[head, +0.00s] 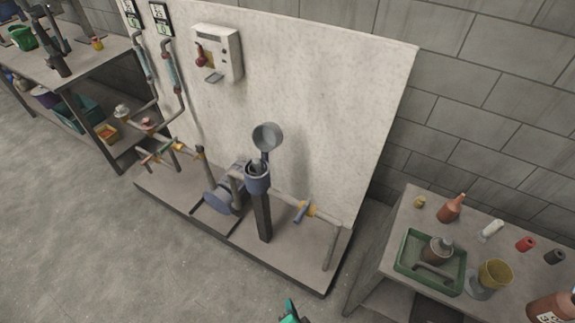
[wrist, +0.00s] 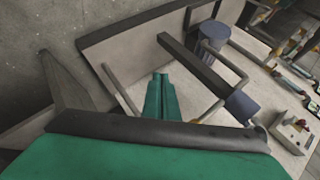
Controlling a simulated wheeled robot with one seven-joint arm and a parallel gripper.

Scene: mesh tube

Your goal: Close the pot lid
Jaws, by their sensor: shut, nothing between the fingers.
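The grey-blue pot (head: 257,180) stands on top of a dark square post in the middle of the rig. Its round lid (head: 267,137) stands open, raised above the pot's back rim. In the wrist view the picture is turned, and the pot (wrist: 241,107) lies at the right end of the dark post. My gripper (head: 289,304) shows as a teal tip at the bottom edge of the head view, in front of the rig and well apart from the pot and lid. In the wrist view my gripper (wrist: 160,78) has its teal fingers pressed together, empty.
A blue motor-like drum (head: 223,200) and grey pipes sit left of the post. A pipe with a blue-handled valve (head: 302,211) runs to its right. A white board (head: 340,110) stands behind. A side table (head: 400,222) with a green tray (head: 403,255) and bottles is at right. Open floor lies in front.

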